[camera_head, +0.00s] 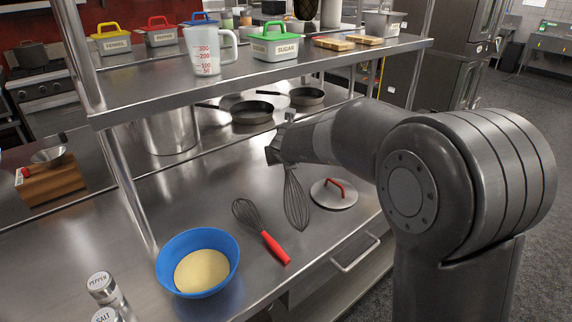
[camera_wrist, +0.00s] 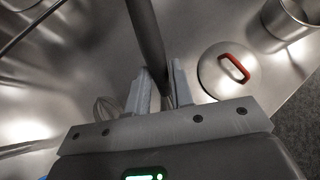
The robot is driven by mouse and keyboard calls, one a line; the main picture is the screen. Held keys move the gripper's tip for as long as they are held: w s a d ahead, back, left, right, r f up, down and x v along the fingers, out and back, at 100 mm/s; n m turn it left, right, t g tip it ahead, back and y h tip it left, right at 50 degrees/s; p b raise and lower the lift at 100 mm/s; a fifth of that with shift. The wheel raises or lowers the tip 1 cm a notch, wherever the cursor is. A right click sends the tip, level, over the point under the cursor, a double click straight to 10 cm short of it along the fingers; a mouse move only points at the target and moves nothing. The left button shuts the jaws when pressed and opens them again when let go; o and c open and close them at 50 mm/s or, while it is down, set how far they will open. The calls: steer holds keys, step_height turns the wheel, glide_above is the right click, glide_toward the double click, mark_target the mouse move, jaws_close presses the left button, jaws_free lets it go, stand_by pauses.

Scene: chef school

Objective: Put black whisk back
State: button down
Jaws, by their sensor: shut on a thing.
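The black whisk (camera_head: 295,200) hangs from my gripper (camera_head: 279,150), its wire loops pointing down above the steel counter in the head view. Most of its handle is hidden there by my gripper. In the wrist view, the dark handle (camera_wrist: 148,40) runs between the two fingers of my gripper (camera_wrist: 160,88), which is shut on it. A second whisk with a red handle (camera_head: 275,248) lies on the counter, left of and below the held one in the head view.
A blue bowl (camera_head: 197,263) with pale contents stands at the front left. A round lid with a red handle (camera_head: 334,193) lies right of the held whisk. A steel shelf (camera_head: 150,106) above carries a measuring jug (camera_head: 210,50) and labelled containers. Pans (camera_head: 252,112) stand behind.

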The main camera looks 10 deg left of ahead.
steer(key=shift+f, duration=1.3)
steer(key=c, duration=1.3)
jaws_free()
steer(key=shift+o, duration=0.2)
